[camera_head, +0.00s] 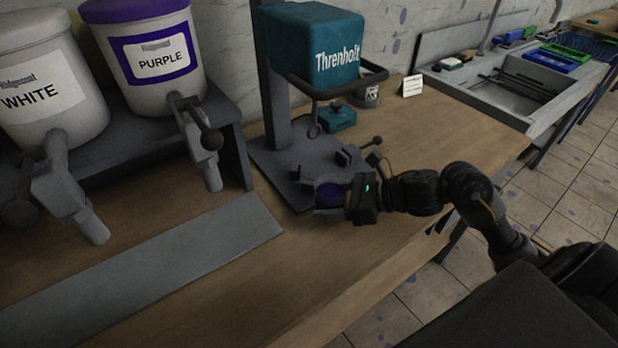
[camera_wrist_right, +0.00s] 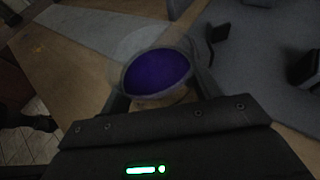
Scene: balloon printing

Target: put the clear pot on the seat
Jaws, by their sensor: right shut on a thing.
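The clear pot (camera_wrist_right: 157,70) holds purple stuff and sits between the fingers of my right gripper in the right wrist view. My right gripper (camera_head: 331,195) is shut on the pot at the front edge of the grey machine base (camera_head: 268,165) in the head view. The seat is not clearly visible; a small dark fixture (camera_head: 347,156) stands on the base just behind the pot. I cannot tell whether the pot touches the base. My left gripper is not in view.
The teal Threnholt head (camera_head: 312,45) overhangs the base on a grey column. WHITE (camera_head: 45,85) and PURPLE (camera_head: 150,60) tubs with spouts stand on a shelf at left. A grey strip (camera_head: 150,265) lies in front. A small card (camera_head: 412,86) stands at back right. The front tabletop is clear.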

